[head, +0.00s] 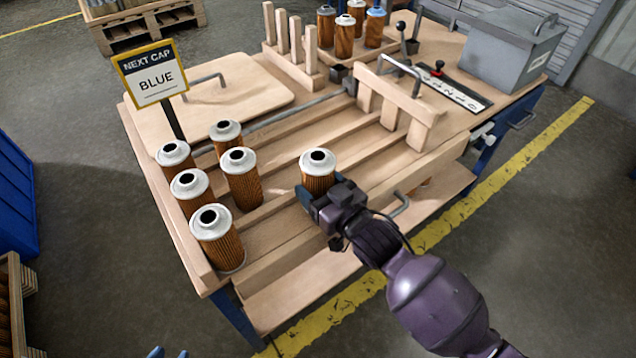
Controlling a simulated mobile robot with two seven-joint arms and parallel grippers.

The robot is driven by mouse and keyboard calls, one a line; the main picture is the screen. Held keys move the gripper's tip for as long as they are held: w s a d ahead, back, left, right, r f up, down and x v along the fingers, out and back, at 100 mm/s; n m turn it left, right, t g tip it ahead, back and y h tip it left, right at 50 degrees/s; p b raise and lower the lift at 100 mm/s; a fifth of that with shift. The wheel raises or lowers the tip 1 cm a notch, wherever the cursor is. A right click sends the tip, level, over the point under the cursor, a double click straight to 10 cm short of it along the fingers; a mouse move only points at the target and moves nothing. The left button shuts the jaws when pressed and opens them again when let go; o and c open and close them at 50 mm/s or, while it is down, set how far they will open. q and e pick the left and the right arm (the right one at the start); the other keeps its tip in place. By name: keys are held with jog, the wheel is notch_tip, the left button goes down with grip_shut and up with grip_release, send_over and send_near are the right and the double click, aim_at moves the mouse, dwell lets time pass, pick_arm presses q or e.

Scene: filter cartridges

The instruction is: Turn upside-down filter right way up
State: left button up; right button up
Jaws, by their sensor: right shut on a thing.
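My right gripper (322,203) is shut on a filter cartridge (318,182) with a white top end, a dark hole and a brown pleated body. It is upright, over the wooden lanes near the front of the bench; I cannot tell whether it touches the wood. Several similar filters stand upright at the left end of the lanes, among them a front one (218,245) and one behind it (242,185). All show a white end with a dark hole upward. Two blue fingertips of my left gripper (170,353) show apart at the bottom edge; nothing shows between them.
A sign (152,75) reads "NEXT CAP BLUE". More filters (344,38) stand in a rack at the back, beside wooden posts (282,32). A wooden gate (402,98) with a handle crosses the lanes. A grey box (510,55) stands at back right. The lane middle is free.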

jog(key=shift+f, duration=0.4)
jog(key=o, duration=1)
jog(key=shift+s+d, duration=0.3)
jog(key=shift+s, duration=0.05)
jog(key=p+v, duration=0.1)
jog(key=v, duration=0.9)
jog(key=shift+w, duration=0.1)
